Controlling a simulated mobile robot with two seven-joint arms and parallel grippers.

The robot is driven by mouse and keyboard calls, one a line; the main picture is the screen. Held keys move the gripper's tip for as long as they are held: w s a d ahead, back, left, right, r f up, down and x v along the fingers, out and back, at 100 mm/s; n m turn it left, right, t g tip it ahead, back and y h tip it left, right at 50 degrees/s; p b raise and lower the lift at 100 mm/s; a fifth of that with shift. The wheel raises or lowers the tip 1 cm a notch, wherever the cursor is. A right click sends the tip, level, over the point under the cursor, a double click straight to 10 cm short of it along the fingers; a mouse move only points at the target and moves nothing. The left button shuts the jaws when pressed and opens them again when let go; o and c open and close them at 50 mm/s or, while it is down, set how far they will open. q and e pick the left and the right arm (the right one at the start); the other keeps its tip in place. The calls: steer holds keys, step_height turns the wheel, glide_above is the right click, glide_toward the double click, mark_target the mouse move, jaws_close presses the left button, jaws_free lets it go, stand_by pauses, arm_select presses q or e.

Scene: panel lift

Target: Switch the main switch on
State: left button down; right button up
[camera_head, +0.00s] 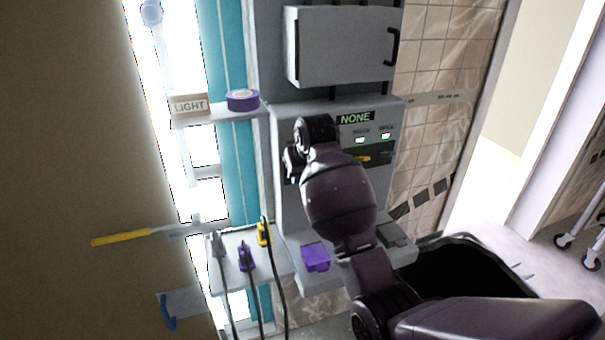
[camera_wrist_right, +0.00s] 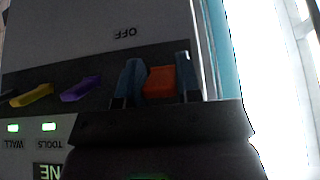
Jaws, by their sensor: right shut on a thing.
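The main switch is an orange-red handle (camera_wrist_right: 161,81) on the dark strip of the grey panel (camera_head: 290,200). My right gripper (camera_wrist_right: 157,85) has one finger on each side of the handle and is shut on it. In the head view my right gripper (camera_head: 291,165) is at the left part of the panel, and my arm hides the switch there. An OFF label (camera_wrist_right: 126,32) shows upside down in the wrist view, beyond the handle. The ON side is hidden. My left gripper is not in view.
A yellow (camera_wrist_right: 32,95) and a purple switch handle (camera_wrist_right: 81,89) sit beside the main switch. Two green lights (camera_head: 360,140) are lit under a display reading NONE (camera_head: 355,118). A cabinet (camera_head: 340,45) hangs above. A shelf (camera_head: 215,115) holds purple tape (camera_head: 242,100). Cabled plugs (camera_head: 245,257) stand lower left.

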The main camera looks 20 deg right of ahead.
steer(key=o, duration=0.9)
steer(key=shift+r, duration=0.1)
steer(key=b+v, duration=0.1)
steer(key=v, duration=0.9)
steer(key=shift+s+r, duration=0.2)
steer(key=shift+r, duration=0.1)
